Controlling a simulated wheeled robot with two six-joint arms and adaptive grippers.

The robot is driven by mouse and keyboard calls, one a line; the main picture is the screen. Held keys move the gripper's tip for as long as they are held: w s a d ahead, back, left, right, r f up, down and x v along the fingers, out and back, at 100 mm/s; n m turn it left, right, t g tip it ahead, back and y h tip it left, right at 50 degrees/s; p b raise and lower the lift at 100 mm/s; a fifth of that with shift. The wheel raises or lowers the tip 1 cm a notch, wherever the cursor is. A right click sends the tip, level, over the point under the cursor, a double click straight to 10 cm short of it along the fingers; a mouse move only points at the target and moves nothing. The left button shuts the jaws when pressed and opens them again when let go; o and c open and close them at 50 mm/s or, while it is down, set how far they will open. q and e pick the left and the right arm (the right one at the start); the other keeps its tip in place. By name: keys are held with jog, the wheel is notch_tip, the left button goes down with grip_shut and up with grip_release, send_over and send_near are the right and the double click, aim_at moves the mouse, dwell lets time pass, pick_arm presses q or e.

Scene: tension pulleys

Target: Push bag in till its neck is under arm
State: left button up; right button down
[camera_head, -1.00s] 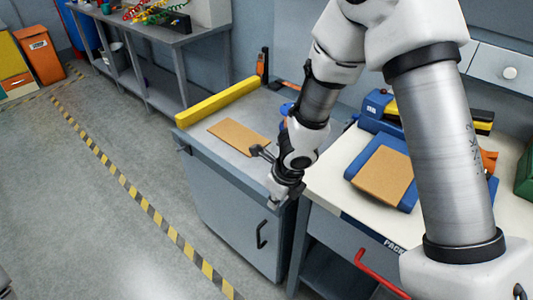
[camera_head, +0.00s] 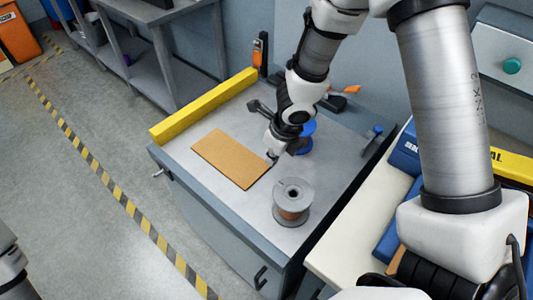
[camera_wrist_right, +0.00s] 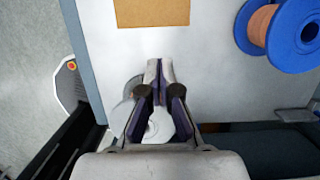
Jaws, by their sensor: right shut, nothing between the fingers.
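No thing in view is clearly a bag with a neck. A flat brown sheet (camera_head: 230,158) lies on the grey table top; its edge shows in the wrist view (camera_wrist_right: 150,12). My right gripper (camera_head: 273,155) is just right of the sheet, over the table. In the wrist view its fingers (camera_wrist_right: 160,68) are together and empty. The blue sealer-like machine (camera_head: 404,152) with its yellow bar (camera_head: 512,167) is at the right, partly behind my arm. A brown piece (camera_head: 394,263) in front of it is mostly hidden. My left gripper does not show.
A grey spool with copper wire (camera_head: 292,213) stands near the table's front right. A blue spool (camera_head: 306,136) stands behind my right gripper and shows with copper winding in the wrist view (camera_wrist_right: 285,28). A yellow rail (camera_head: 205,105) edges the table's left side.

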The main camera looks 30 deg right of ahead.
aim_at(264, 180)
jog(key=b+x, duration=0.6)
jog(key=x, duration=0.3)
jog(key=shift+s+a+f+b, duration=0.1)
jog(key=shift+f+b, duration=0.2)
jog(key=shift+b, duration=0.05)
